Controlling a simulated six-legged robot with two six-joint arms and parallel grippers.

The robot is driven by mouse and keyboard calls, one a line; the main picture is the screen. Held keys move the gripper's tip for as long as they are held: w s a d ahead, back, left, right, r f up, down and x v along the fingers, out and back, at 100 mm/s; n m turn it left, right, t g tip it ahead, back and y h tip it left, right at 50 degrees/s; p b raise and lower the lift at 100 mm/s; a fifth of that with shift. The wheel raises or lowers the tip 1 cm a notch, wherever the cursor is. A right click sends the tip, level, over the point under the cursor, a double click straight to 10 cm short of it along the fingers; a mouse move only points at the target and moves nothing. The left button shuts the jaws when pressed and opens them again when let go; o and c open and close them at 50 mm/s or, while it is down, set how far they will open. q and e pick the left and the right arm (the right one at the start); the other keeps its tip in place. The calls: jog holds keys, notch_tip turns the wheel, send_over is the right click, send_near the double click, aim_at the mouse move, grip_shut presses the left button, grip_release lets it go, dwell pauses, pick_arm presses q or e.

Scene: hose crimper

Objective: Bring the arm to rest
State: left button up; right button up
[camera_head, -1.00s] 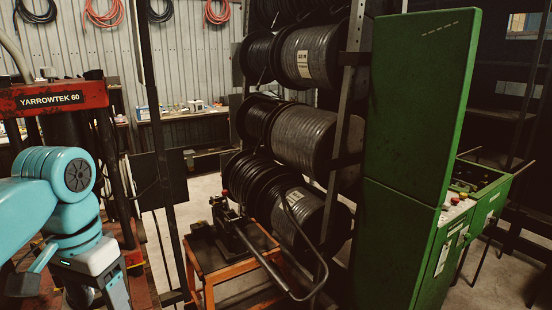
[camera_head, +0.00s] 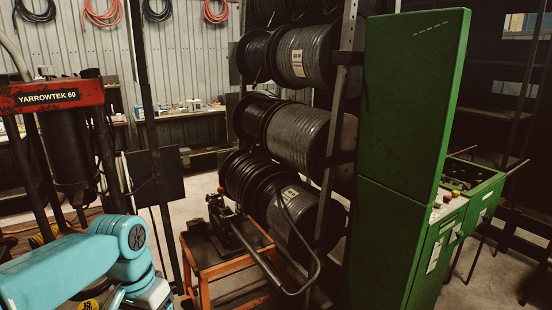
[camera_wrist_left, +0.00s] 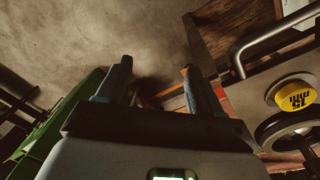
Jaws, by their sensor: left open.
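My left arm reaches in from the lower left in the head view, as a teal arm beside the red press. Its gripper lies below the bottom edge there. In the left wrist view the left gripper (camera_wrist_left: 158,82) shows with its two dark fingers spread apart and nothing between them. Concrete floor shows beyond the fingers. My right gripper is in neither view.
The red press (camera_head: 52,95) marked YARROWTEK 60 stands at left. A small orange stand (camera_head: 205,268) holds a lever tool. Hose reels (camera_head: 305,135) fill a rack behind it. A tall green cabinet (camera_head: 408,120) stands right. A yellow "15 mm" disc (camera_wrist_left: 291,96) shows in the wrist view.

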pick_arm(q)
jog(key=s+d+f+n+h, duration=0.1)
jog(key=s+d+f, duration=0.15)
jog(key=f, duration=0.85)
jog(key=s+d+f+h, duration=0.1)
jog(key=d+f, duration=0.3)
jog(key=f, duration=0.8)
jog(key=s+d+f+n, duration=0.2)
jog(key=s+f, duration=0.4)
jog(key=s, duration=0.2)
jog(key=s+d+f+n+h, duration=0.1)
jog(key=s+d+f+n, duration=0.1)
jog(key=s+f, duration=0.4)
jog(key=s, duration=0.2)
jog(key=shift+s+f, duration=0.3)
